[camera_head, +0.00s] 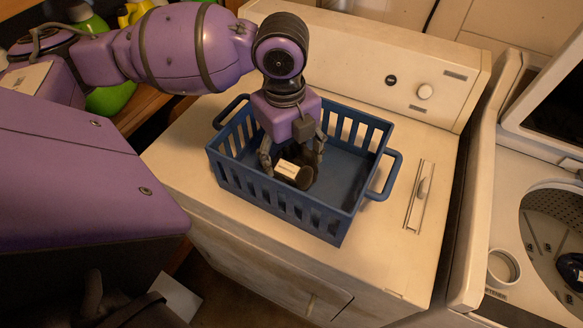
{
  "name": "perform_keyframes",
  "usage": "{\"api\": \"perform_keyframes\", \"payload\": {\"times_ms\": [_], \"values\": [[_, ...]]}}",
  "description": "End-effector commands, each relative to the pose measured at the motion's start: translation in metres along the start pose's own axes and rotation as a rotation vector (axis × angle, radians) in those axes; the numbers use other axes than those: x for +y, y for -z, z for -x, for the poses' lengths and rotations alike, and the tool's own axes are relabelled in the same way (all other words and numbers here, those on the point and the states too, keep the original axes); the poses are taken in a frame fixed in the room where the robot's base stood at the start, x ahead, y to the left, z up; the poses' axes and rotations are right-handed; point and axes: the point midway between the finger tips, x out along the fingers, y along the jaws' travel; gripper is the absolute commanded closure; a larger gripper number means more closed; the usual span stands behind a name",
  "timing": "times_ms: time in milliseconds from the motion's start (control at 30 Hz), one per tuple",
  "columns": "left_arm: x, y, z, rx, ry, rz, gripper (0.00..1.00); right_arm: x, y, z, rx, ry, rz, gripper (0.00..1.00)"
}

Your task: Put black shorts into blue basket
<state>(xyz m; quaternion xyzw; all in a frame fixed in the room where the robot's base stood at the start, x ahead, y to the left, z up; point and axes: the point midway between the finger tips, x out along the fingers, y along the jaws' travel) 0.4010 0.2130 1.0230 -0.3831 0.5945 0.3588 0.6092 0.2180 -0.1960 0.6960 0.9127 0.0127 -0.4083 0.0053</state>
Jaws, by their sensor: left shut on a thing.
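The blue basket (340,225) is a slatted plastic crate with two side handles, standing upright on top of a white appliance. My left gripper (292,176) reaches down into the basket from above, near its front left part. It is shut on a small dark bundle (306,178), probably the black shorts. A pale patch shows beside the bundle between the fingers. The bundle is low inside the basket walls; I cannot tell whether it touches the floor. The fingers hide part of it. My right gripper is not in view.
Green and yellow bottles (108,98) stand at the upper left.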

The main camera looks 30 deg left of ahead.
Motion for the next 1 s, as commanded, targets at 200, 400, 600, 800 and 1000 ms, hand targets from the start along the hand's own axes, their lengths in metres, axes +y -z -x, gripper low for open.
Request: {"api": "perform_keyframes", "payload": {"times_ms": [200,400,600,800,1000], "values": [[0.002,0.0,-0.034,0.001,-0.003,0.001,0.72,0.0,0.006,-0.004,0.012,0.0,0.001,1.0],[0.002,0.0,-0.049,-0.001,0.002,0.0,0.72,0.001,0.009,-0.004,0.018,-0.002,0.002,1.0],[0.002,0.0,-0.048,-0.002,0.002,0.0,0.72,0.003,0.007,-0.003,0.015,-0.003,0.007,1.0],[0.002,0.0,-0.05,-0.002,0.002,0.0,0.18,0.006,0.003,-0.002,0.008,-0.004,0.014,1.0],[0.002,0.0,-0.05,-0.002,0.001,0.001,0.12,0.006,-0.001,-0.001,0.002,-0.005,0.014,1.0]]}}
